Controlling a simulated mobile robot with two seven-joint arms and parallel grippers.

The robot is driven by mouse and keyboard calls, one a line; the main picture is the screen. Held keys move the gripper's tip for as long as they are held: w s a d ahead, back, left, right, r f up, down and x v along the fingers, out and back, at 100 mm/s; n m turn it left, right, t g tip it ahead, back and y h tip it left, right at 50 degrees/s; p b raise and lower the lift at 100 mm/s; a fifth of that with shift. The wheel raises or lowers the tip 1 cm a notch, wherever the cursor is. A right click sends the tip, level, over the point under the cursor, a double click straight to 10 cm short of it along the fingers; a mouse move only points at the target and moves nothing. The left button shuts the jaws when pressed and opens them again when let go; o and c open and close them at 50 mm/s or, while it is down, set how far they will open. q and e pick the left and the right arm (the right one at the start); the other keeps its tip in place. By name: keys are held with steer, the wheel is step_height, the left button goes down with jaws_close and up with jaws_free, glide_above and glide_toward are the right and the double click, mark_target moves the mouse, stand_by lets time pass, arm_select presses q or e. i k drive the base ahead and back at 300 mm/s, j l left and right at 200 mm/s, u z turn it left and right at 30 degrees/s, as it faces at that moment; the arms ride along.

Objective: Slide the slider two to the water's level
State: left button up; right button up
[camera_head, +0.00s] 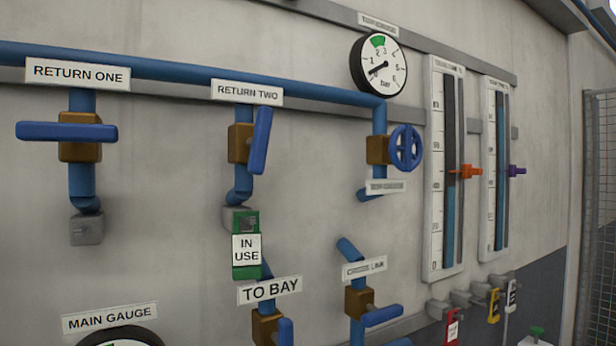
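Two tall white level gauges hang on the right part of the wall. The left gauge (437,225) has a narrow dark and blue column and an orange slider (467,171) at its right edge, around mid-height. The right gauge (486,215) has a similar column and a purple slider (517,170) at its right edge, also around mid-height. The labels above both gauges are too small to read surely. Neither of my grippers is in view.
Blue pipes (300,88) with valves fill the left and middle; a blue handwheel (406,148) sits left of the gauges. A round dial (378,64) is above it. Red (452,328), yellow (493,306) and black tags hang below the gauges. A mesh fence (602,200) stands at right.

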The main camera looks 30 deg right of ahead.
mark_target(513, 171)
steer(key=z, duration=2)
